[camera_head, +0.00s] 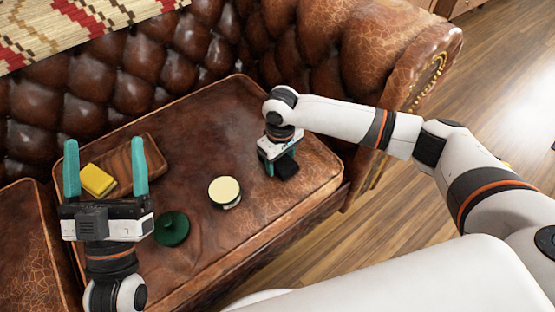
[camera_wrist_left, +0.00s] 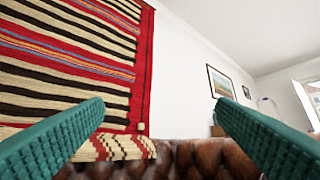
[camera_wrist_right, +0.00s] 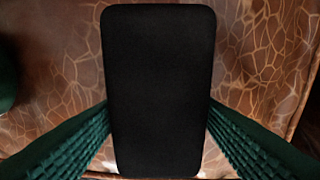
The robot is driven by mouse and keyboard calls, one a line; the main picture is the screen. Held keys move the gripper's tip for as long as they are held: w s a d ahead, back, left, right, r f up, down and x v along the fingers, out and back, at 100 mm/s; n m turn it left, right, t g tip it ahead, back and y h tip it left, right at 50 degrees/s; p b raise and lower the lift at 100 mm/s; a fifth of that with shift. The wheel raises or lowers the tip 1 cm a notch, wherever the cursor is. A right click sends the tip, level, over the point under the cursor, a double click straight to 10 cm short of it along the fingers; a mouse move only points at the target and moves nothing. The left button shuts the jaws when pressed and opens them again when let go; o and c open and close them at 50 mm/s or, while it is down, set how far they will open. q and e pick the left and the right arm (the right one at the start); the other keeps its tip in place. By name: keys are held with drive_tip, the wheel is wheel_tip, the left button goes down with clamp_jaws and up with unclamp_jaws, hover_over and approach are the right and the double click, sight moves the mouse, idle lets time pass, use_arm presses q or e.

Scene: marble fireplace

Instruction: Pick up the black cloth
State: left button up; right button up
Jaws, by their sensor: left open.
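The black cloth (camera_head: 287,167) is a flat, dark block with rounded corners at the right part of the brown leather seat. It fills the middle of the right wrist view (camera_wrist_right: 158,80). My right gripper (camera_head: 280,163) points down over it, its green fingers along the cloth's two long sides with no visible gap. I cannot tell whether the cloth is clear of the seat. My left gripper (camera_head: 106,168) is open and empty over the left part of the seat. Its fingers point toward the backrest, and the left wrist view shows nothing between them.
A yellow sponge (camera_head: 97,180) lies on a wooden tray (camera_head: 125,160) behind my left gripper. A dark green lid (camera_head: 172,228) and a round tin with a cream top (camera_head: 225,191) stand mid-seat. The tufted backrest (camera_head: 150,60) rises behind; the armrest (camera_head: 400,45) is at right.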

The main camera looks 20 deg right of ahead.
sight(280, 160)
use_arm(q)
drive_tip(key=shift+w, duration=0.1)
use_arm(e)
drive_tip(key=shift+r, duration=0.15)
drive_tip(key=shift+c, duration=0.3)
wheel_tip(280, 160, up, 4)
drive_tip(key=shift+r+p, duration=0.2)
drive_tip(key=shift+p, duration=0.95)
wheel_tip(280, 160, up, 5)
drive_tip(key=shift+f+p, duration=0.2)
drive_tip(key=shift+p, duration=0.75)
use_arm(q)
wheel_tip(280, 160, down, 15)
drive_tip(key=a+g+y, duration=0.2)
drive_tip(key=g+y, duration=0.1)
drive_tip(key=g, duration=0.8)
drive_tip(key=shift+w+r+y, duration=0.15)
drive_tip(key=shift+w+y, duration=0.25)
drive_tip(key=shift+w, duration=0.05)
use_arm(e)
drive_tip(key=shift+r, duration=0.35)
